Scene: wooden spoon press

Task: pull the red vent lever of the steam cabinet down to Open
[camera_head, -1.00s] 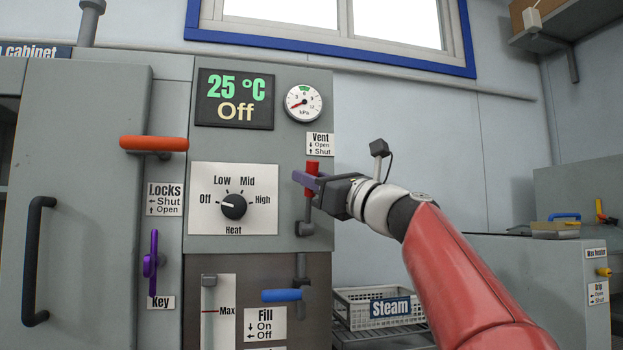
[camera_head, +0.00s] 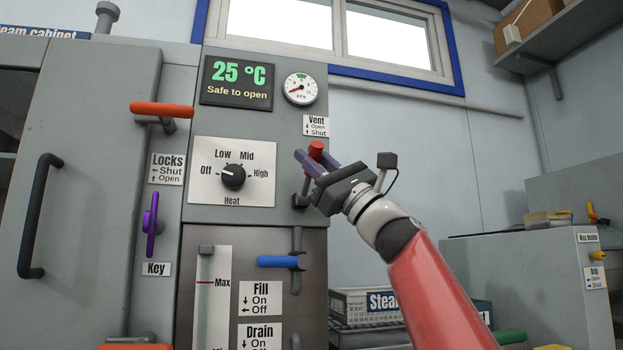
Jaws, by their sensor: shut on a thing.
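The red vent lever (camera_head: 316,151) is on the right side of the steam cabinet's control panel (camera_head: 290,125), below the Vent label (camera_head: 316,126). Its red grip rises from a dark pivot (camera_head: 300,201) and looks tilted out from the panel. My gripper (camera_head: 312,165) is shut on the red grip, with its purple fingers around it and the arm coming from the lower right. The fingers hide the lower part of the grip. The display (camera_head: 238,82) reads 25 °C and "Safe to open". The gauge (camera_head: 301,89) needle sits low.
The heat knob (camera_head: 233,176) points to Off, left of the lever. A blue fill lever (camera_head: 279,262) is below. An orange lock handle (camera_head: 161,109) and a purple key (camera_head: 152,226) are at the left.

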